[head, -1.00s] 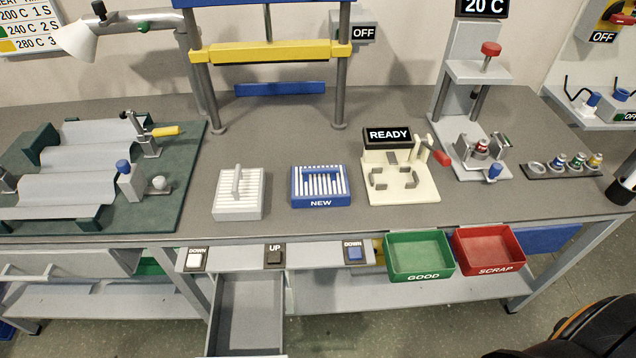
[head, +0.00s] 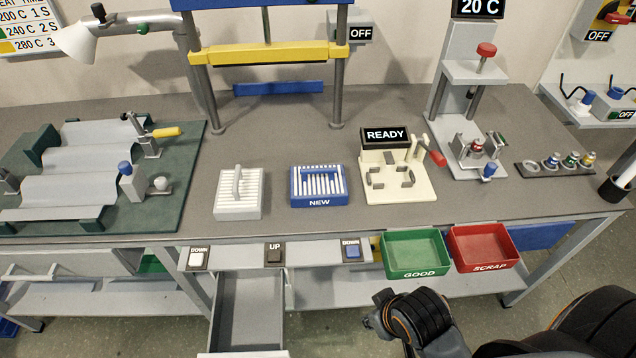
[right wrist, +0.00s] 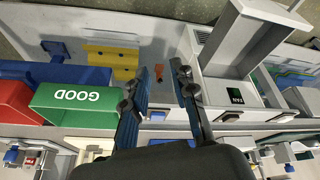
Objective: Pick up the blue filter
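The blue filter (head: 319,187) is a blue frame with white pleats and a "NEW" label, lying flat on the grey bench near its front edge, in the head view. My right arm shows at the bottom of the head view, in front of the bench and apart from the filter. In the right wrist view my right gripper (right wrist: 161,72) has its two fingers spread with nothing between them. A strip of blue shows low in that view behind the gripper; I cannot tell whether it is the filter. My left gripper is out of view.
A grey filter with a handle (head: 238,196) lies left of the blue one, and the READY fixture (head: 420,186) stands right of it. The green GOOD bin (head: 414,255) and red SCRAP bin (head: 484,250) hang at the front edge. An open drawer (head: 248,305) juts out below.

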